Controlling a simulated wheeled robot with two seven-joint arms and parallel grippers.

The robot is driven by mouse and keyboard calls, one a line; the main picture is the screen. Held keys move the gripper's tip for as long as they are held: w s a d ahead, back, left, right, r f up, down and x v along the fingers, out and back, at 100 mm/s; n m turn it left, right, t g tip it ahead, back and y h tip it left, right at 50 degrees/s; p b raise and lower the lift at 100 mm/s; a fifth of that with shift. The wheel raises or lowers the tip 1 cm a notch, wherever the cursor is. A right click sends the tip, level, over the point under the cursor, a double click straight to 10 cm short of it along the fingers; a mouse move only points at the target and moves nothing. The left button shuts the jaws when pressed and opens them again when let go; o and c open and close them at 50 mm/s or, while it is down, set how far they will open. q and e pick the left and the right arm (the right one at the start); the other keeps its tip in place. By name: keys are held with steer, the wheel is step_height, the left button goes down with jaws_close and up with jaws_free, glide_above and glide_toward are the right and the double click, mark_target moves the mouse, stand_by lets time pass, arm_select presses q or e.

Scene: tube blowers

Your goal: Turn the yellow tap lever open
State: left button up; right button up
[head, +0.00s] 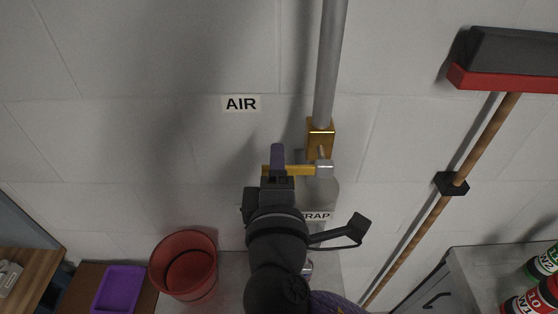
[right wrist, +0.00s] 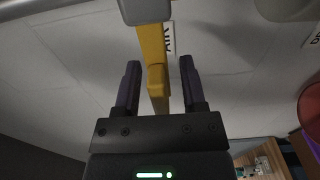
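The yellow tap lever (head: 298,170) sticks out to the left from a grey hub beside the brass valve body (head: 320,137), across the line of the pipe. My right gripper (head: 277,158) is at the lever's free end. In the right wrist view the lever (right wrist: 152,50) runs between the two dark purple fingers of the gripper (right wrist: 158,82), with a gap on each side. The gripper is open and not closed on the lever. In the head view one finger shows above the lever; the other is hidden. My left gripper is not in view.
A grey pipe (head: 330,65) runs up the wall from the valve. An "AIR" label (head: 241,104) is left of it. A broom (head: 508,105) hangs at right. A red bucket (head: 185,268) and purple tray (head: 118,289) are lower left. A grey cabinet (head: 475,262) stands lower right.

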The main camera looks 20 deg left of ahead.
jaws_close()
stand_by(1.3)
